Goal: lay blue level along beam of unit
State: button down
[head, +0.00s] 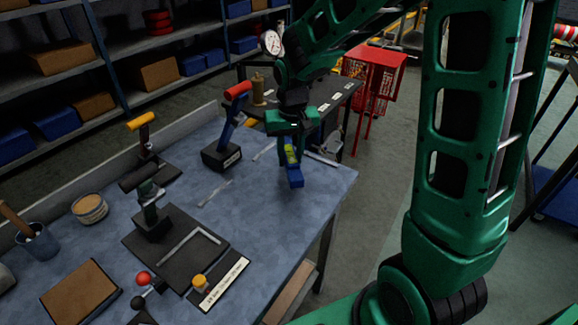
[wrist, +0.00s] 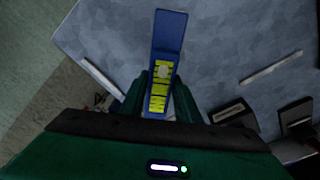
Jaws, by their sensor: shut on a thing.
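The blue level (head: 294,178) with yellow-green vials is in my gripper (head: 291,143), near the far right corner of the blue-grey worktable (head: 255,215). In the wrist view the level (wrist: 168,38) points away from my gripper (wrist: 160,95), with the green fingers shut on either side of its vial part. The tabletop lies beneath it. Whether the level touches the table I cannot tell. I cannot make out the unit's beam in either view.
A red-handled tool on a black stand (head: 222,158) is left of my gripper. A black plate (head: 175,247) with a metal square, a yellow-handled tool (head: 143,125), a tin (head: 89,208) and a brown board (head: 79,291) occupy the table. A red cabinet (head: 374,70) stands behind.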

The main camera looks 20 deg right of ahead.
jog(key=shift+f, duration=1.9)
jog(key=c, duration=1.3)
grip_release()
jog(key=shift+f, duration=0.1)
jog(key=shift+c, duration=0.2)
